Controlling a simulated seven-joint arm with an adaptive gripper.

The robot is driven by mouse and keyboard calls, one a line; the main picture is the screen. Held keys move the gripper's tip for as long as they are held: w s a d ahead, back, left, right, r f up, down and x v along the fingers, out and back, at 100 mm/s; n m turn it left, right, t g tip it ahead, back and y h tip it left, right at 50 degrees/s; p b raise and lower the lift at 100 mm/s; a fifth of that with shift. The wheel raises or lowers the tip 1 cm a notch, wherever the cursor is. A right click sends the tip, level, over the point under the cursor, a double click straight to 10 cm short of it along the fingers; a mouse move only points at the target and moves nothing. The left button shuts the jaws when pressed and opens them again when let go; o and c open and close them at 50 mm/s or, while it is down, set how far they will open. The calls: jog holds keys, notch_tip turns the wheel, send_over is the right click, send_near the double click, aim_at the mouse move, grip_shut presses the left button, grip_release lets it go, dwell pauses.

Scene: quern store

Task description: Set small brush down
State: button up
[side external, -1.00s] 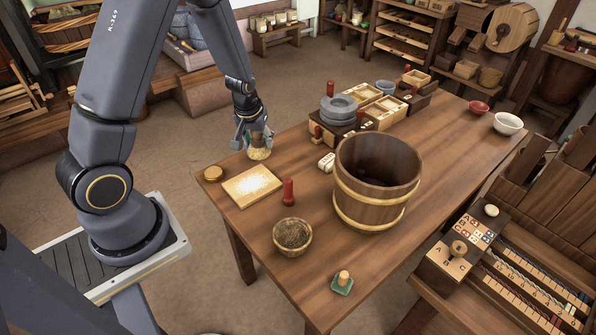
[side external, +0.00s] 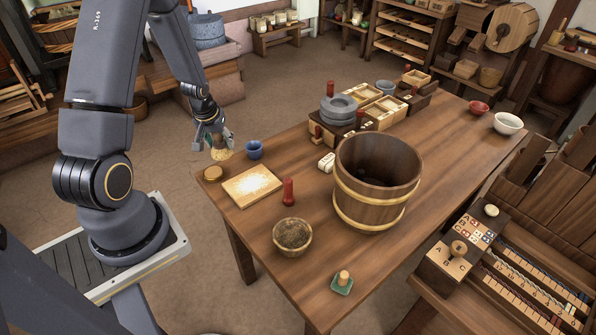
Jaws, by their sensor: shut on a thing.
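My gripper (side external: 213,137) is at the far left corner of the wooden table (side external: 300,265), pointing down. It is shut on the small brush (side external: 221,153), whose pale tan bristles show below the fingers. The fingers hide most of the brush's handle. The brush is close to the table's edge, behind the round wooden lid-like piece (side external: 213,173) and left of the blue cup (side external: 255,150). I cannot tell whether the bristles touch the table.
A board with pale meal (side external: 252,186) lies in front of the brush. A red peg-like piece (side external: 288,191), a small bowl (side external: 292,236) and a large wooden bucket (side external: 347,205) stand to the right.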

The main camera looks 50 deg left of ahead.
jog(key=w+a+f, duration=0.1)
jog(key=f, duration=0.1)
jog(key=w+f, duration=0.1)
jog(key=f, duration=0.1)
jog(key=w+a+f, duration=0.1)
jog(key=w, duration=0.1)
jog(key=shift+w+a+f, duration=0.1)
jog(key=shift+a+f, duration=0.2)
jog(key=shift+f, duration=0.1)
jog(key=shift+s+d+x, duration=0.1)
jog(key=shift+x, duration=0.7)
jog(key=shift+s+d+x, duration=0.15)
jog(key=shift+x, duration=0.65)
jog(key=shift+f, duration=0.2)
jog(key=o, duration=1.2)
